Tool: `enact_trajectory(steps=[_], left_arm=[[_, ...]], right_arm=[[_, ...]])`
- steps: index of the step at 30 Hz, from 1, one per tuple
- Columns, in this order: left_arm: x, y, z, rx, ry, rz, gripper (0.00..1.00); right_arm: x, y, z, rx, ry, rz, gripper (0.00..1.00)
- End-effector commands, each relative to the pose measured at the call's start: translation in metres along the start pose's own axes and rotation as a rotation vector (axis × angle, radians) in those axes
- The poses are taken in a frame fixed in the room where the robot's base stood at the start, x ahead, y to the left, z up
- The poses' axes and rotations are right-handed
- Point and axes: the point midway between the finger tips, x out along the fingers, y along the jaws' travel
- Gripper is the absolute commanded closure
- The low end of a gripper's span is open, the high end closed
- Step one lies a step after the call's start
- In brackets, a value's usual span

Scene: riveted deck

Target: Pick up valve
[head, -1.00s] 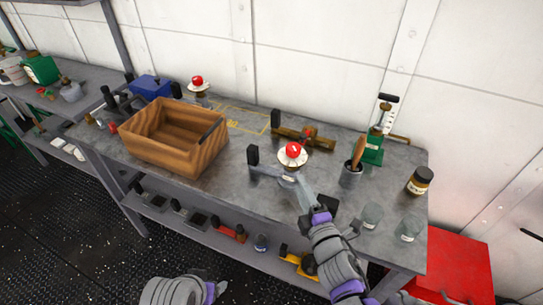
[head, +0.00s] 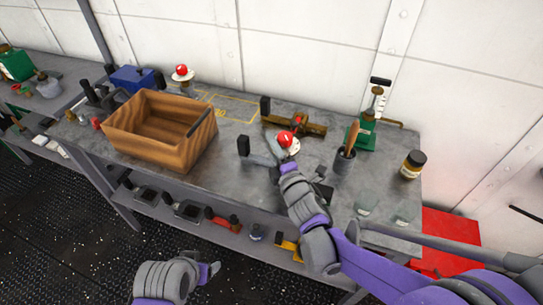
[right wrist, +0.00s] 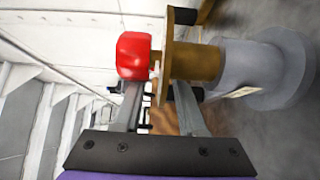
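A valve-like piece with a red knob (head: 286,138) on a pale disc stands near the middle of the bench. The right wrist view shows its red knob (right wrist: 134,55), brass flange and stem (right wrist: 193,62) on a grey round base (right wrist: 262,72). My right gripper (head: 277,155) is right at it. In the right wrist view the fingers (right wrist: 158,100) are spread apart, at either side of the flange; contact is unclear. A brass pipe piece with a red part (head: 308,125) lies just behind. My left gripper (head: 210,271) is low over the floor, its opening unclear.
A wooden crate (head: 160,150) stands left on the grey bench (head: 235,185). A similar red-knobbed piece (head: 182,73) is behind it. A dark cup with a brush (head: 345,160), a green device (head: 364,135), a jar (head: 413,164) and glasses stand at right.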

Motion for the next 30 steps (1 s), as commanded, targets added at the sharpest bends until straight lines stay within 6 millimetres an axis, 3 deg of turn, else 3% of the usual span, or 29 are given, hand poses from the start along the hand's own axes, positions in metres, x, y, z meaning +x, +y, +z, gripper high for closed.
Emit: enact_trajectory(steps=[4,12,19,30], left_arm=[[-0.002,0.0,-0.001,0.0,0.001,0.0,0.28],[-0.002,0.0,-0.001,0.0,0.001,0.0,0.28],[-0.002,0.0,-0.001,0.0,0.001,0.0,0.28],[-0.002,0.0,-0.001,0.0,0.001,0.0,0.28]], right_arm=[[0.018,0.001,0.0,0.0,0.0,0.0,0.6],[0.02,0.0,0.0,0.0,0.0,0.0,0.6],[0.02,0.0,0.0,0.0,0.0,0.0,1.0],[0.02,0.0,0.0,0.0,0.0,0.0,1.0]])
